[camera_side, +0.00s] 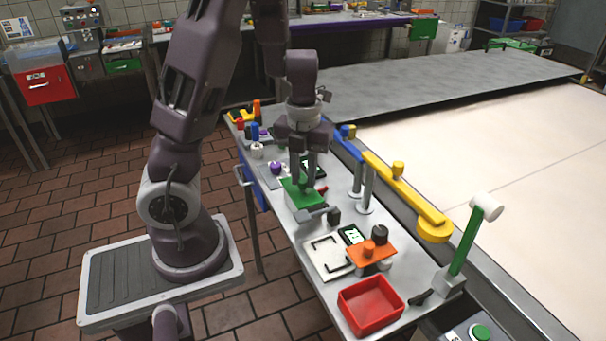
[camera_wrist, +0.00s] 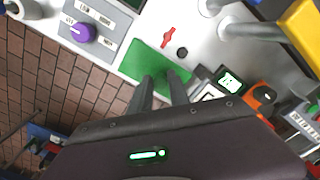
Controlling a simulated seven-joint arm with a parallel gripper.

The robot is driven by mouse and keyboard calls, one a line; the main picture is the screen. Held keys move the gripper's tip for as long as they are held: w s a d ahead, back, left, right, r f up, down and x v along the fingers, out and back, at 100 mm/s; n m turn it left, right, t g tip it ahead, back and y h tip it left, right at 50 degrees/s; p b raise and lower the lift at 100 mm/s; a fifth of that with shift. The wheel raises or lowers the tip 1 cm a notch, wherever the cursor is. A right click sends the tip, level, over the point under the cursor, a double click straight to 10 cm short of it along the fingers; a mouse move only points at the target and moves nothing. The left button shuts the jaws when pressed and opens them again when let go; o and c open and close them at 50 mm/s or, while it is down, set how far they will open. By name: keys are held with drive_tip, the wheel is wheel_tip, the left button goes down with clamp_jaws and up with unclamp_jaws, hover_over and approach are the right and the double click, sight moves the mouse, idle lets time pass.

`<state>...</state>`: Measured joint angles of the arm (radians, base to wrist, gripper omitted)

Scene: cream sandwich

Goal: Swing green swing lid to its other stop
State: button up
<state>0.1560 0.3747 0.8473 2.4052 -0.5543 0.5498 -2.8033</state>
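The green swing lid (camera_side: 301,196) lies flat on the narrow grey bench, near the middle of its length in the side view. It also shows as a flat green plate (camera_wrist: 148,62) in the wrist view. My gripper (camera_side: 303,179) points down right over the lid. In the wrist view its two dark fingers (camera_wrist: 161,76) are apart, with green showing between the tips. I cannot tell whether the tips touch the lid. The fingers and gripper body hide part of the lid, and its hinge is not clear.
A purple knob (camera_wrist: 82,32) sits on a grey panel beside the lid. A small red handle (camera_wrist: 166,37) and black knob (camera_wrist: 182,52) are close by. Blue and yellow bars (camera_side: 405,192) stand along the bench's far edge. An orange stand (camera_side: 370,256) and red tray (camera_side: 370,304) are nearer the camera.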

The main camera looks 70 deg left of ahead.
sight(304, 180)
drive_tip(key=o, duration=0.3)
wheel_tip(304, 180, up, 7)
drive_tip(key=shift+r, duration=0.1)
idle(0.4)
